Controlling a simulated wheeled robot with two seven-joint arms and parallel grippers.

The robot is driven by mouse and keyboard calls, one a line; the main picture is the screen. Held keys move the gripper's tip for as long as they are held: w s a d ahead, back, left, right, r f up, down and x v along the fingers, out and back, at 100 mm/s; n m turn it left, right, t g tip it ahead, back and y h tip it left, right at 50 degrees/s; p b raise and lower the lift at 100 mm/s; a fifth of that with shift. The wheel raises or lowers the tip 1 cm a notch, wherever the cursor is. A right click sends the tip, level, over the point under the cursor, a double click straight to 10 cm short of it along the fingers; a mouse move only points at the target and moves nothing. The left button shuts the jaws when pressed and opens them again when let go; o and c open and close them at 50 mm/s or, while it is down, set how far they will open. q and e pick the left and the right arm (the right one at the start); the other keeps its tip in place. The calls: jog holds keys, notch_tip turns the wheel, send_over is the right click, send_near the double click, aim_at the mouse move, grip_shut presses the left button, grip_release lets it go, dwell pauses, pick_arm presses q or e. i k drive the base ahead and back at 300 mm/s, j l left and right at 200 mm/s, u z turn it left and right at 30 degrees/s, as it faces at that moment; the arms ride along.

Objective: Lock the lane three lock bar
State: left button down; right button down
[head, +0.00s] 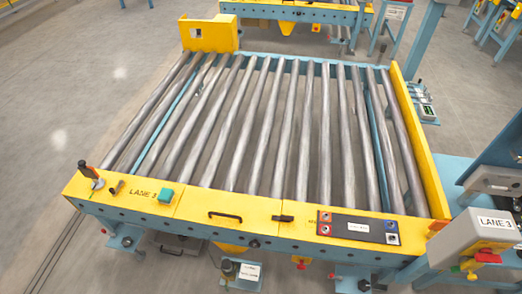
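The lane three roller conveyor (265,120) fills the middle of the head view, with bare steel rollers. Its yellow front panel (200,205) is marked LANE 3. At the panel's left end stands an upright lever with a dark grip (89,171), beside a short brown knob (117,187) and a teal block (165,195). A black handle (225,216) and a small black latch-like piece (283,218) are at the panel's middle. I cannot tell which of these is the lock bar, or its state. Neither of my grippers is in view.
A dark control panel (357,227) with coloured buttons sits at the front right. A grey LANE 3 box (478,240) with a red handle stands at the right edge. A yellow guard (420,150) runs along the right side. Floor at the left is clear.

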aim_at(471, 264)
jog(key=z, duration=2)
